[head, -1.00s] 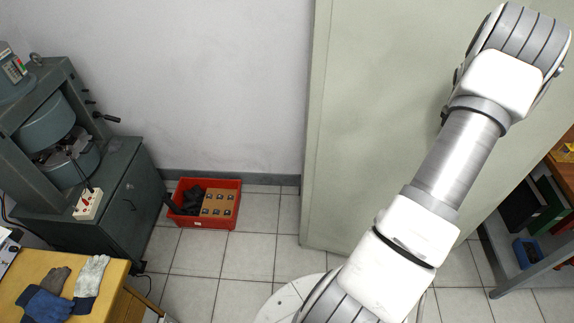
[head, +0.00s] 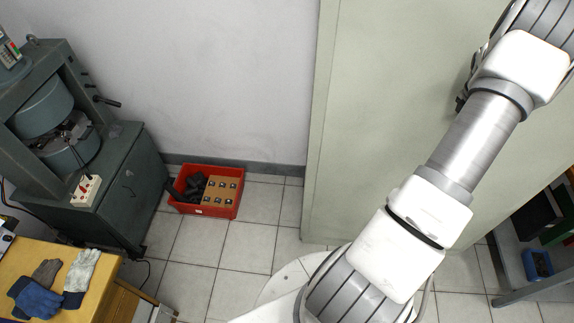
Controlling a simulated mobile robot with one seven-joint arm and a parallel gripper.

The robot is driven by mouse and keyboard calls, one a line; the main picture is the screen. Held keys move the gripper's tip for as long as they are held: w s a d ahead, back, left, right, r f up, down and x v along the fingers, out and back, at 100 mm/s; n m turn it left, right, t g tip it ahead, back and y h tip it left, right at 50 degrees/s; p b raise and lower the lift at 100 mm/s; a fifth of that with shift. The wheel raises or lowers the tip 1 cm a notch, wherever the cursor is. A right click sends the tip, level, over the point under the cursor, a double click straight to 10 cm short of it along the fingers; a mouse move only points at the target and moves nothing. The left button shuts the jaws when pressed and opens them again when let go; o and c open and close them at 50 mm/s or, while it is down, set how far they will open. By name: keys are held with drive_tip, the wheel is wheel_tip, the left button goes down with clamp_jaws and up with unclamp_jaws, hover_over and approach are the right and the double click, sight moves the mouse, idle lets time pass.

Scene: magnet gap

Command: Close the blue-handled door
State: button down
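A large pale grey-green panel (head: 380,90), which looks like a cabinet side or door, stands behind my arm. No blue handle shows on it, so I cannot tell whether it is the door of the task. My arm crosses the right half of the head view, from the bottom middle to the top right corner. My gripper is outside the view.
A red crate (head: 222,211) with dark pieces stands on the tiled floor by the wall. A green-grey machine on a cabinet (head: 125,200) is at left. A wooden table (head: 95,290) bears gloves (head: 80,272). A shelf (head: 520,294) is at right. Floor tiles between are free.

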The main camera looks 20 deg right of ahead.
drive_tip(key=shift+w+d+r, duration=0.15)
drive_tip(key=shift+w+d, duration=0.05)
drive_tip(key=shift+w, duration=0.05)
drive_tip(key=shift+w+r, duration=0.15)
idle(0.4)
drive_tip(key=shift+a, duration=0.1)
